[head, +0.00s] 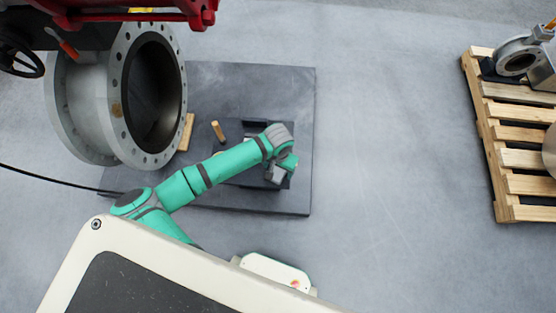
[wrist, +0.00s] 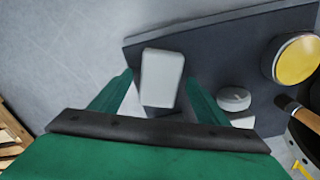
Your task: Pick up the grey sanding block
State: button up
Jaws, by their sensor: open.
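The grey sanding block (wrist: 162,78) looks like a pale grey, rounded rectangular block in the wrist view. It lies on or in a dark tray (wrist: 225,50). My gripper (wrist: 159,80) is open, with one green finger on each side of the block in the picture. I cannot tell whether the fingers touch it or how far above it they are. In the head view my gripper (head: 281,172) is over the right end of the dark tray, and my arm hides much of the tray. I cannot make out the block clearly there.
A yellow-topped round container (wrist: 297,60), a small grey disc (wrist: 234,98) and a wooden handle (wrist: 298,114) lie to the right in the wrist view. A large flanged valve body (head: 118,95) stands left of my arm. A wooden pallet (head: 510,135) is far right, with clear floor between.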

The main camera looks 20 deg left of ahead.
jog(key=c, duration=1.3)
jog(key=shift+r, duration=0.1)
jog(key=shift+r, duration=0.55)
jog(key=shift+s+d+r, duration=1.05)
jog(key=shift+s+r, duration=0.9)
jog(key=shift+s, duration=0.15)
jog(key=shift+s+d+r, duration=1.1)
jog(key=shift+s+r, duration=0.85)
jog(key=shift+s, duration=0.1)
jog(key=shift+s+d+r, duration=1.05)
jog(key=shift+s+r, duration=0.9)
jog(key=shift+s, duration=0.15)
jog(key=shift+o, duration=1.4)
jog(key=shift+w, duration=0.1)
